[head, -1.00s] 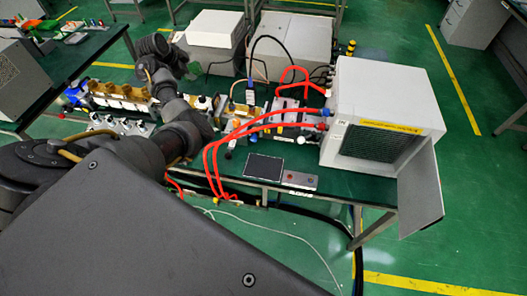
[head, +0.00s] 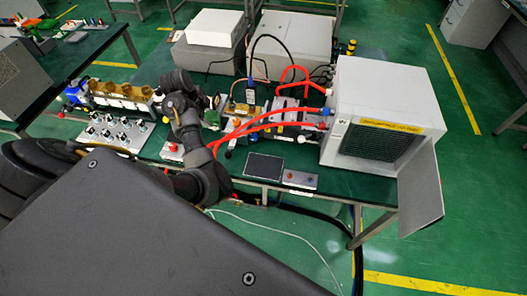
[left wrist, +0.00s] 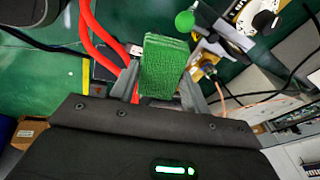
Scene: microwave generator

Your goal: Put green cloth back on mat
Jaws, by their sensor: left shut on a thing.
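The green cloth (left wrist: 163,62) is a folded, textured block in the left wrist view. My left gripper (left wrist: 161,80) is shut on it, with one grey finger on each side. In the head view my left gripper (head: 188,108) is over the bench, left of the red hoses. A flat black square pad (head: 264,167), which looks like the mat, lies at the bench's front edge, right of and nearer than the gripper. It looks bare. My right gripper is not in view.
Red hoses (head: 262,124) arch between the gripper and the large white unit (head: 385,110) with an open door. A small grey box with a red button (head: 300,179) sits beside the pad. Valve blocks (head: 115,133) stand at left, metal parts (head: 240,130) near the hoses.

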